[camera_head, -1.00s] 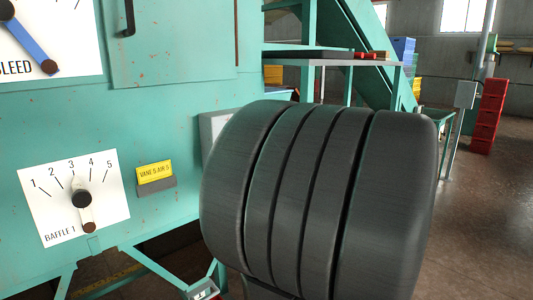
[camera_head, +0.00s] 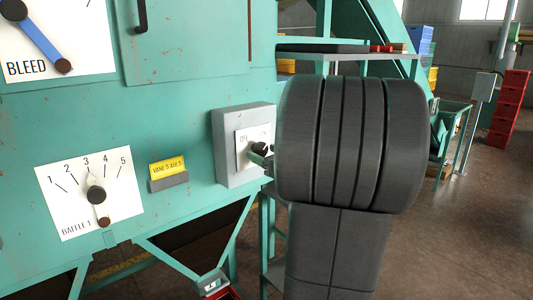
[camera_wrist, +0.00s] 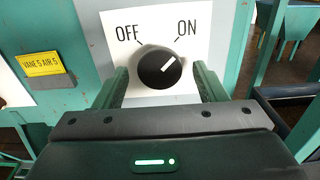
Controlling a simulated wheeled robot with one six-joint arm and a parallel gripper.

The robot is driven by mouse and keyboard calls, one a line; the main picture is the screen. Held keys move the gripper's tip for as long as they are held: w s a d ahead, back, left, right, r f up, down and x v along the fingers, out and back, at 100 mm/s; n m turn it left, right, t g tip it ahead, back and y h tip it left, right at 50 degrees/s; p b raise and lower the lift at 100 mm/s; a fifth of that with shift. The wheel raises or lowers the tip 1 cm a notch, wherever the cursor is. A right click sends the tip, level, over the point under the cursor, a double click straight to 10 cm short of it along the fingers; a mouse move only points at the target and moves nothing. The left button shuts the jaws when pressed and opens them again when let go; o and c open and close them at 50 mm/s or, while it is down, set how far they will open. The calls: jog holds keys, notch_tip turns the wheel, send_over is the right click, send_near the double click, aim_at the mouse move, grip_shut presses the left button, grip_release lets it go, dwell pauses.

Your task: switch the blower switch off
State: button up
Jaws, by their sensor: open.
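The blower switch is a round black knob (camera_wrist: 160,68) with a white mark, on a white plate (camera_wrist: 118,52) lettered OFF at left and ON at right. The mark points up and right, toward ON. In the head view the knob (camera_head: 260,149) shows on a grey box (camera_head: 228,150), and my arm hides part of the plate. My gripper (camera_wrist: 160,77) is open, with one green finger on each side of the knob. I cannot tell whether the fingers touch it. In the head view my gripper (camera_head: 262,157) is close to the box.
A yellow label (camera_head: 168,167) sits left of the box. The BAFFLE 1 dial (camera_head: 62,211) is at lower left, and the BLEED dial with its blue lever (camera_head: 42,45) is above. A shelf (camera_head: 340,54) stands behind my arm. Open floor lies at right.

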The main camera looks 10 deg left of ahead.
jog(key=c, duration=1)
